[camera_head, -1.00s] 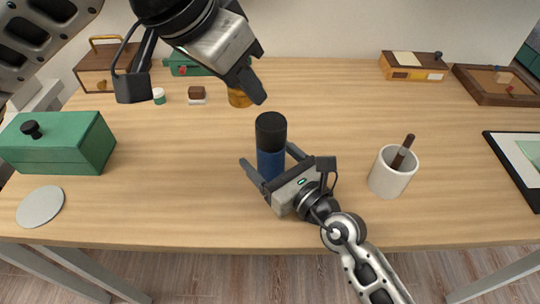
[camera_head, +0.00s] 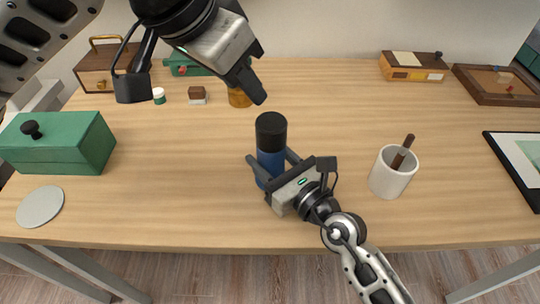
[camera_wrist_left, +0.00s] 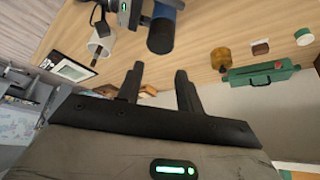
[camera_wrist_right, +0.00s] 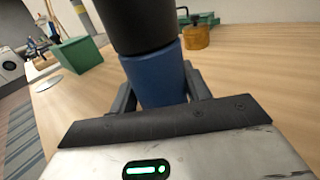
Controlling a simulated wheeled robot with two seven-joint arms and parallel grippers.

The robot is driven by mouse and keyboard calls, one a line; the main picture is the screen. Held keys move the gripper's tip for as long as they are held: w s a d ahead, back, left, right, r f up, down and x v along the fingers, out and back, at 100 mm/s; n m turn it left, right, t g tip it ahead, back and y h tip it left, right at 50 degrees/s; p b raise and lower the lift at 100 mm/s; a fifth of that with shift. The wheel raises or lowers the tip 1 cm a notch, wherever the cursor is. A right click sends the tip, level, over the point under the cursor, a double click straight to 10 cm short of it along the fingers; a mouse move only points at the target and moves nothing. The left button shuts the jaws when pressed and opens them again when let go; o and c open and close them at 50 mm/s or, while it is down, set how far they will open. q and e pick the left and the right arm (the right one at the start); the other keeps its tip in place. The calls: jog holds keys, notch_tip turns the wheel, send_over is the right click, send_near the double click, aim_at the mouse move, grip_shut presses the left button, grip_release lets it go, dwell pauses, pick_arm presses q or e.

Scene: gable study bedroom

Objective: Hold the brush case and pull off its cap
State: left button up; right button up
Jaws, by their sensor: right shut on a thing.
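The brush case stands upright on the desk, with a blue body (camera_head: 270,166) and a black cap (camera_head: 271,131) on top. My right gripper (camera_head: 269,170) is shut on the blue body, low down, one finger on each side. In the right wrist view the blue body (camera_wrist_right: 158,78) sits between the fingers and the black cap (camera_wrist_right: 140,22) rises above them. My left gripper (camera_head: 254,78) is above and behind the case, apart from the cap. In the left wrist view its fingers (camera_wrist_left: 160,80) are spread with nothing between them, and the cap (camera_wrist_left: 161,36) is beyond them.
A white cup (camera_head: 390,174) with a brown stick stands right of the case. A green box (camera_head: 62,145) and a grey disc (camera_head: 40,206) lie at left. An amber jar (camera_head: 239,98) stands behind the case. A framed picture (camera_head: 520,160) lies at the right edge.

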aim_at(271, 121)
pick_arm(q)
jog(key=o, duration=0.8)
jog(key=shift+w+d+f, duration=0.1)
jog(key=shift+d, duration=0.1)
jog(key=shift+c, duration=0.2)
jog(key=d+n+g+y, duration=0.1)
jog(key=n, duration=0.1)
jog(key=w+d+f+n+g+y, duration=0.1)
jog(key=n, duration=0.1)
jog(key=w+d+f+n+g+y, duration=0.1)
jog(key=n, duration=0.1)
jog(key=shift+w+d+f, duration=0.1)
jog(key=shift+w+f, duration=0.15)
jog(key=n, duration=0.1)
jog(key=w+n, duration=0.1)
jog(key=n+g+y, duration=0.1)
jog(key=shift+w+d+f+n, duration=0.15)
jog(key=shift+d+f+n, duration=0.15)
jog(key=shift+n, duration=0.1)
jog(key=shift+f, duration=0.1)
jog(key=shift+f, duration=4.45)
